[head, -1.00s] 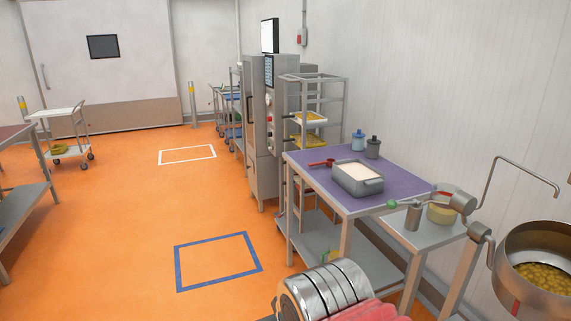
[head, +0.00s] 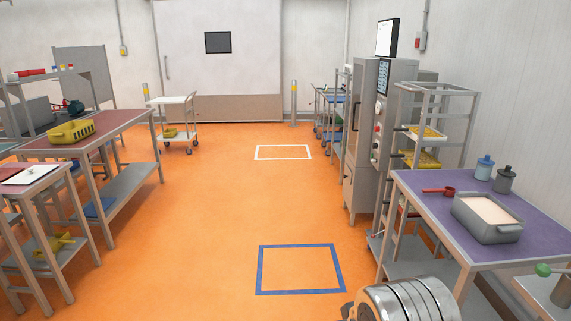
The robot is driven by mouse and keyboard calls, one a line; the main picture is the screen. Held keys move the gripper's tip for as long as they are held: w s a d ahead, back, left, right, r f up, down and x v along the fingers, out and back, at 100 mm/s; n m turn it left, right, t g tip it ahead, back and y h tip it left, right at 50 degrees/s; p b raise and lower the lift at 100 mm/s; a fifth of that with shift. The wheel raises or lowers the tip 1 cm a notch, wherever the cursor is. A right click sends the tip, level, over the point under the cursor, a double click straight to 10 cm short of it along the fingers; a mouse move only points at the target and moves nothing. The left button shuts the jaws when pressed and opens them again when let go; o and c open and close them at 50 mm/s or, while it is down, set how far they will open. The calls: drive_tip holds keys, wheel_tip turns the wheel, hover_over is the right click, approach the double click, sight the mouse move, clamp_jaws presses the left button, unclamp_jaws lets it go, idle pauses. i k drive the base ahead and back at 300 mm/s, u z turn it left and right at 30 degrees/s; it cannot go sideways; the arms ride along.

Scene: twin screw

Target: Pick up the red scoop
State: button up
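The red scoop (head: 440,190) lies on the purple top of the table (head: 425,208) at the right of the head view. It lies left of a grey tub (head: 486,238) filled with pale powder, with a small gap between them. The scoop's handle points left and its cup is on the right. A ringed metal part of my arm shows at the bottom edge, in front of and below the table. My gripper is not in view.
A blue jar (head: 484,168) and a grey jar (head: 504,180) stand behind the tub. A rack (head: 440,110) and a steel cabinet (head: 368,130) stand beyond the table. Tables line the left. The orange floor (head: 220,210) between is open.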

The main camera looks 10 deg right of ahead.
sight(450, 192)
drive_tip(key=u, duration=0.1)
drive_tip(key=i, duration=2.15)
drive_tip(key=z, duration=0.5)
drive_tip(key=i, duration=0.7)
drive_tip(key=z, duration=0.85)
drive_tip(key=i, duration=0.55)
drive_tip(key=z, duration=0.6)
drive_tip(key=i, duration=0.5)
drive_tip(key=z, duration=0.3)
